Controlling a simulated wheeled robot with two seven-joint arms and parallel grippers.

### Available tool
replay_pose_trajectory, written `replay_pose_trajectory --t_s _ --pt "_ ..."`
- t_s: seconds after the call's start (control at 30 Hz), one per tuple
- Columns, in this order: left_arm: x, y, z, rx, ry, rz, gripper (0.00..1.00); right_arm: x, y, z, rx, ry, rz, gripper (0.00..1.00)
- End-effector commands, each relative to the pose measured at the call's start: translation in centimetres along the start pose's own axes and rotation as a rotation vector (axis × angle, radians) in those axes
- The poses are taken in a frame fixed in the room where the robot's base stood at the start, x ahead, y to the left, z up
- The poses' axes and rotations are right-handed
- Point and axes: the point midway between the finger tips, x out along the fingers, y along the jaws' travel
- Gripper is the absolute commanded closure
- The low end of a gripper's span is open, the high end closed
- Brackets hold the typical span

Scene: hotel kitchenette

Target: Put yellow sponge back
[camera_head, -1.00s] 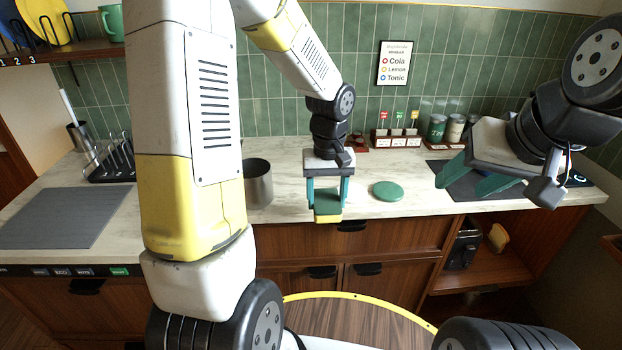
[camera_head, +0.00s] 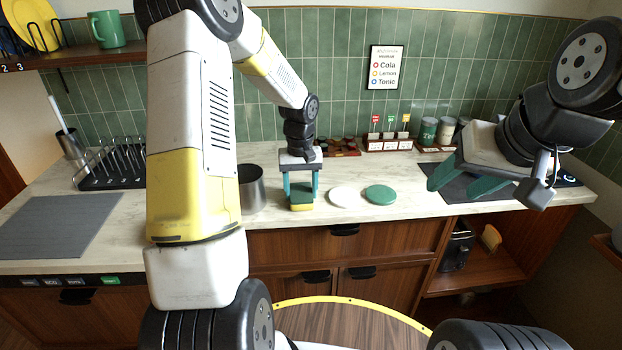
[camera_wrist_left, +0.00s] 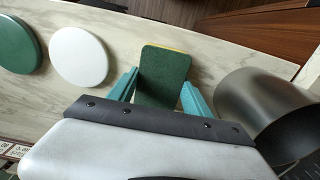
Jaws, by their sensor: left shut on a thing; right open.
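The yellow sponge with a green scouring face shows in the head view (camera_head: 301,205) and in the left wrist view (camera_wrist_left: 164,72). My left gripper (camera_head: 301,196) is shut on it, with teal fingers on both its sides. The green face is toward the wrist camera and a thin yellow edge shows. The sponge is over the front part of the counter (camera_head: 400,207), beside a grey metal canister (camera_head: 251,190). I cannot tell whether it touches the counter. My right gripper (camera_head: 466,180) is open and empty above a dark mat at the right.
A white disc (camera_head: 346,196) and a green disc (camera_head: 381,195) lie right of the sponge. A black rack (camera_head: 112,172) and a grey mat (camera_head: 62,226) are at the left. Small labelled holders (camera_head: 388,144) and jars (camera_head: 428,131) stand along the back wall.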

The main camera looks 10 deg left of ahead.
Motion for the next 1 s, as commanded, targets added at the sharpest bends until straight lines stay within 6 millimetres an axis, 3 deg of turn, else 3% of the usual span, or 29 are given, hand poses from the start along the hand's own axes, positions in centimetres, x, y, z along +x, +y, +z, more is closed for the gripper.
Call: replay_pose_trajectory --t_s 0.27,0.3,0.4,0.77,1.0 --pt "0.2 0.0 0.0 0.000 0.000 0.000 0.80 0.0 0.0 0.0 0.000 0.000 0.000 0.47" --pt "0.2 0.0 0.0 0.000 0.001 0.000 0.39 0.0 0.0 0.0 0.000 0.000 0.000 0.47" --pt "0.2 0.0 0.0 0.000 0.001 0.000 0.21 0.0 0.0 0.0 0.000 0.000 0.000 0.47" --pt "-0.1 0.0 0.0 -0.001 0.002 0.000 0.21 0.0 0.0 0.0 0.000 0.000 0.000 0.47" --pt "-3.9 0.0 -0.1 -0.001 0.007 0.001 0.21 0.0 0.0 0.0 0.000 0.000 0.000 0.47"
